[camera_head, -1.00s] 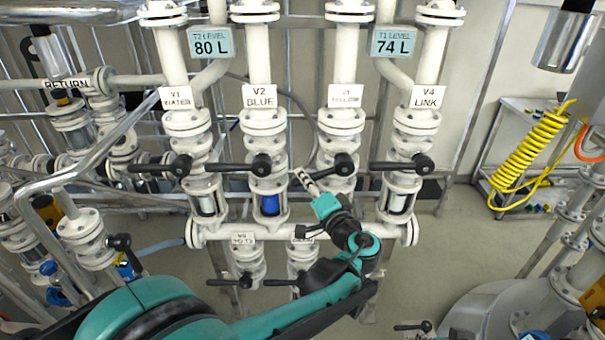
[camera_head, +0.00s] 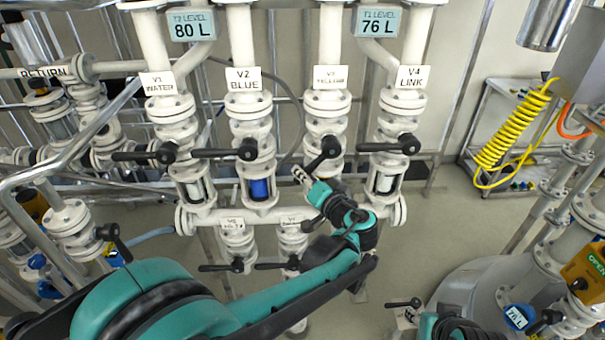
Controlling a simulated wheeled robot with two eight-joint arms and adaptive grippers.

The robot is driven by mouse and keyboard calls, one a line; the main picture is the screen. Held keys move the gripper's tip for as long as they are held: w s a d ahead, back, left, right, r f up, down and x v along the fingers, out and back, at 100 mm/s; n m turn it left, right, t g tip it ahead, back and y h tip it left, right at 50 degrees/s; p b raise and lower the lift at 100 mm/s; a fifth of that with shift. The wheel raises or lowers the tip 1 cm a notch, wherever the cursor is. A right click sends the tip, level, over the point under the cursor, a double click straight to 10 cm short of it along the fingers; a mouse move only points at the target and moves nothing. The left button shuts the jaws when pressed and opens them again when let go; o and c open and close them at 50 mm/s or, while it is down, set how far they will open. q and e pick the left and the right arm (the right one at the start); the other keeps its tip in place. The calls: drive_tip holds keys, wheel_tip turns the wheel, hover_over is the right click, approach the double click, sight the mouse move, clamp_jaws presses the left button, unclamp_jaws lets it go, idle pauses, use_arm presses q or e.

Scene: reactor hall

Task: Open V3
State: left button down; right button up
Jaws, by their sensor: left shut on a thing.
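Valve V3 sits under the V3 label (camera_head: 331,77), third in the row of white valves. Its black lever (camera_head: 321,157) slants down and left from its pivot. My left gripper (camera_head: 302,177) is shut on the lower end of this lever. The gripper partly hides the lever's end and the sight glass under V3. My right gripper does not show clearly; only a teal and black piece of my arm appears at the bottom right.
The levers of V1 (camera_head: 144,156), V2 (camera_head: 224,153) and V4 (camera_head: 388,147) lie roughly level. The T1 display (camera_head: 378,22) reads 76 L and the T2 display (camera_head: 192,25) 80 L. Lower valve handles (camera_head: 277,266) lie close to my left forearm. Open floor lies right of V4.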

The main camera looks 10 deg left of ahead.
use_arm(q)
drive_tip(key=shift+f, duration=0.1)
drive_tip(key=c, duration=1.4)
unclamp_jaws()
drive_tip(key=shift+s, duration=0.1)
drive_tip(key=v, duration=1.2)
